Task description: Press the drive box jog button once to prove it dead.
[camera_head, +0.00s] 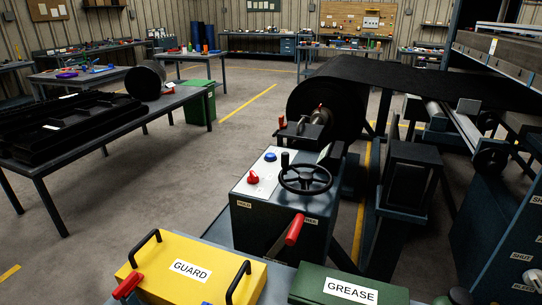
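A dark box (262,226) with a pale top panel stands in the middle. I take it for the drive box, but no readable label confirms this. A blue round button (270,157) and a red knob (253,177) sit on the panel. I cannot tell whether the blue button is the jog button. A black handwheel (306,179) is mounted to the right of them, and a red-handled lever (294,230) sticks out at the front. Neither gripper shows in the head view, and nothing is touching the buttons.
A yellow GUARD cover (205,268) with black handles and a green GREASE box (335,288) stand in front. A black belt roll (328,100) stands behind the box. A dark labelled cabinet (500,235) is at right. A long table (150,115) is at left; open floor lies between.

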